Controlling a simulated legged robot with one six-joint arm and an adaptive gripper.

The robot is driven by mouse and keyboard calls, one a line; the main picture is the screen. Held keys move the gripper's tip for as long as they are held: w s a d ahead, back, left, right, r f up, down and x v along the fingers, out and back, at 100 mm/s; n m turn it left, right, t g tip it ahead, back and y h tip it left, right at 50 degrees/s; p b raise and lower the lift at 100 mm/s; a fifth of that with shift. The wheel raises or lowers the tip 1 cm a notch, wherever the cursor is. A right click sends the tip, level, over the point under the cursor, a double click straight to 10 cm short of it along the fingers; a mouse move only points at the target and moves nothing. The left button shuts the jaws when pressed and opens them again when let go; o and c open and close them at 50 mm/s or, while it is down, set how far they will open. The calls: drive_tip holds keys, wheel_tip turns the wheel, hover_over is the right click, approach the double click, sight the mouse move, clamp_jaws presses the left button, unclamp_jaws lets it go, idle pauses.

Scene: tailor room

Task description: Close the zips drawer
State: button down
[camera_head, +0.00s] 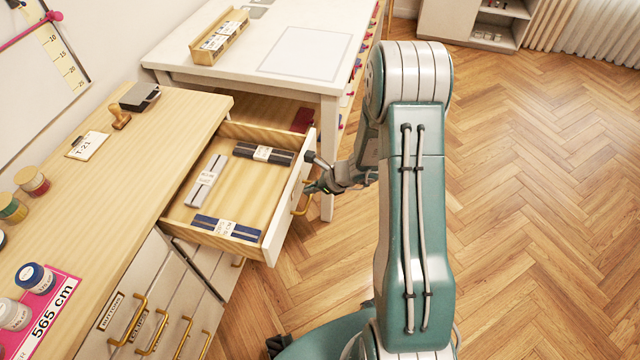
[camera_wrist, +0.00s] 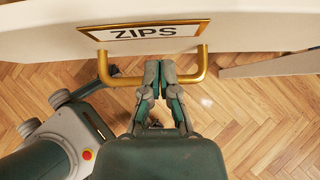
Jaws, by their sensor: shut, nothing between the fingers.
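The zips drawer (camera_head: 236,177) is pulled out from the wooden cabinet in the head view, with several banded zip bundles inside. Its white front (camera_wrist: 50,35) carries a label reading ZIPS (camera_wrist: 146,31) and a brass handle (camera_wrist: 118,81) in the wrist view. The handle also shows in the head view (camera_head: 299,209). My gripper (camera_wrist: 160,66) is shut, its fingertips at the handle's bar near the middle of the drawer front. It holds nothing. I cannot tell whether the fingertips touch the handle or front. In the head view my gripper (camera_head: 312,187) is at the drawer front's outer side.
The cabinet top (camera_head: 140,150) holds a stamp (camera_head: 120,116), a tag (camera_head: 87,145) and several jars. A BUTTONS drawer (camera_head: 118,310) is shut below. A white table (camera_head: 290,22) stands behind the open drawer. The herringbone floor (camera_head: 540,200) at right is clear.

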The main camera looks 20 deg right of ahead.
drive_tip(key=shift+x, duration=0.9)
drive_tip(key=shift+a, duration=0.1)
